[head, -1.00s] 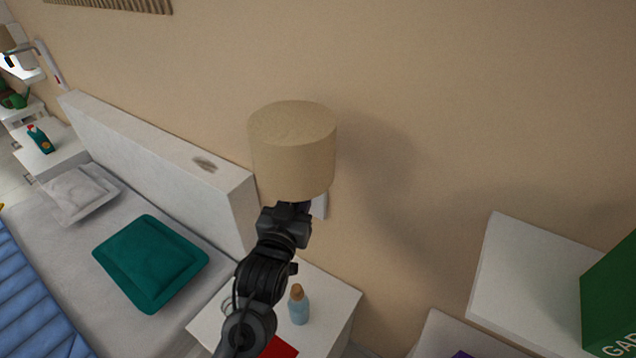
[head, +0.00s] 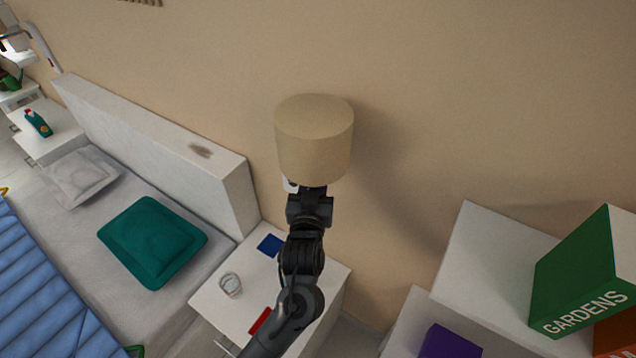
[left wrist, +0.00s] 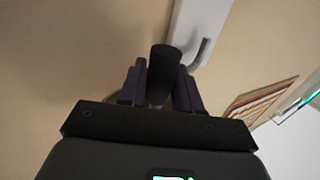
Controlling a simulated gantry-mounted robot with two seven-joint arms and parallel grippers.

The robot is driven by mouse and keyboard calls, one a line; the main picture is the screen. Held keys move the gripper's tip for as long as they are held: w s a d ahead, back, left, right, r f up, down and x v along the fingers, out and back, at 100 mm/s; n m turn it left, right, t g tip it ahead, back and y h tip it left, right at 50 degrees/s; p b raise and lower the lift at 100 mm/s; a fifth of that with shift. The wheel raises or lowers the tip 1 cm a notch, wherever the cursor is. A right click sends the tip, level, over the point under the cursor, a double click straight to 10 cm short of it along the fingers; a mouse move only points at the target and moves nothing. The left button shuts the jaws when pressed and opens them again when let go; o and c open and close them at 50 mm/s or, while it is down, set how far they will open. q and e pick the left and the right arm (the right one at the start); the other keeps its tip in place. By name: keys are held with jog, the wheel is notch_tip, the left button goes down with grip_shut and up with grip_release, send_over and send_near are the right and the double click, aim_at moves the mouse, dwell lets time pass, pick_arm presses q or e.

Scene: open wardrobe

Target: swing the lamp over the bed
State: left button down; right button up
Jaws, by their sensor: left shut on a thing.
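The wall lamp has a beige drum shade (head: 314,140), upright beside the wall, right of the headboard and above the nightstand. My left gripper (head: 313,192) is directly under the shade. In the left wrist view, its purple fingers (left wrist: 160,85) are shut on the lamp's dark cylindrical stem (left wrist: 164,62). The white wall mount (left wrist: 200,28) and its grey curved arm show just behind. The bed (head: 70,225), with a teal pillow (head: 152,240) and a grey pillow, lies to the left. The shade is not over it. My right gripper is not in view.
A white nightstand (head: 210,300) below holds a glass (head: 230,284), a blue item (head: 271,245) and a red item (head: 260,320). The headboard (head: 160,145) is close left of the lamp. A green box (head: 580,275) stands on white furniture at right.

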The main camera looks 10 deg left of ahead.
pick_arm(q)
jog(key=shift+w+a+f, duration=0.1)
jog(key=shift+f, duration=0.3)
jog(key=c, duration=1.2)
grip_release()
jog(key=shift+o, duration=1.1)
jog(key=shift+w+r, duration=0.15)
jog(key=shift+w, duration=0.1)
jog(key=shift+o, duration=0.4)
jog(key=shift+w+r, duration=0.15)
jog(key=shift+r, duration=0.05)
jog(key=shift+s+d, duration=0.2)
jog(key=shift+s, duration=0.5)
jog(key=s+d, duration=0.1)
jog(key=s, duration=0.8)
jog(key=shift+s, duration=0.25)
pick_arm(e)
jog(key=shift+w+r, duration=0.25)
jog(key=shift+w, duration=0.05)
